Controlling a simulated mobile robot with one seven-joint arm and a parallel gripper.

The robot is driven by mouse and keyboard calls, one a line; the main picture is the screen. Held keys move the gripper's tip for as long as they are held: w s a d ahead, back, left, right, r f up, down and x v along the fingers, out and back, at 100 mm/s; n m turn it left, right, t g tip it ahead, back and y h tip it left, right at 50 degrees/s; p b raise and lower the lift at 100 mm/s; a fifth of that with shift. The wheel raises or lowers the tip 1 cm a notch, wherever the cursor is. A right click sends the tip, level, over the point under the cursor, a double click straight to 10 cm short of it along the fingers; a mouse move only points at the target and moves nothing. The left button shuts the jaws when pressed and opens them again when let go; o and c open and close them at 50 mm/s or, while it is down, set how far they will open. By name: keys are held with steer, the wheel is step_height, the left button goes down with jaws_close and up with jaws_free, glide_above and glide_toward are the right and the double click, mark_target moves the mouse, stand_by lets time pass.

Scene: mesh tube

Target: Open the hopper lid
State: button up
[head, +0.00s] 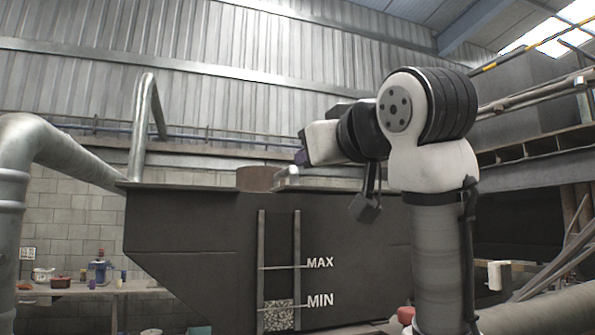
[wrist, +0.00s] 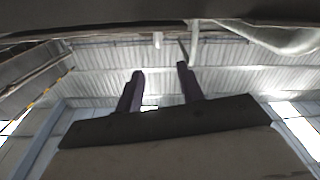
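The dark hopper (head: 190,235) fills the middle of the head view, with a sight window marked MAX and MIN on its front. A thin flat edge runs along its top; I cannot tell where the lid begins, and no raised lid shows. A bent metal tube (head: 147,115) rises above its left top end; I cannot tell whether it is a handle. My gripper (head: 302,157) is above the hopper's top, right of the tube, pointing left. In the wrist view its two dark fingers (wrist: 159,85) are apart with nothing between them.
A brown round piece (head: 258,178) stands at the hopper's top edge. A large pipe (head: 60,150) runs in from the left. A bench (head: 85,288) with pots stands at the lower left. Beams and pipes crowd the right. The air between gripper and bent tube looks clear.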

mark_target(295, 167)
steer(key=p+x, duration=0.5)
steer(key=x, duration=0.7)
steer(key=shift+d, duration=0.1)
steer(key=shift+w+a+f, duration=0.15)
steer(key=shift+w+a, duration=0.05)
steer(key=shift+w, duration=0.5)
jaws_close()
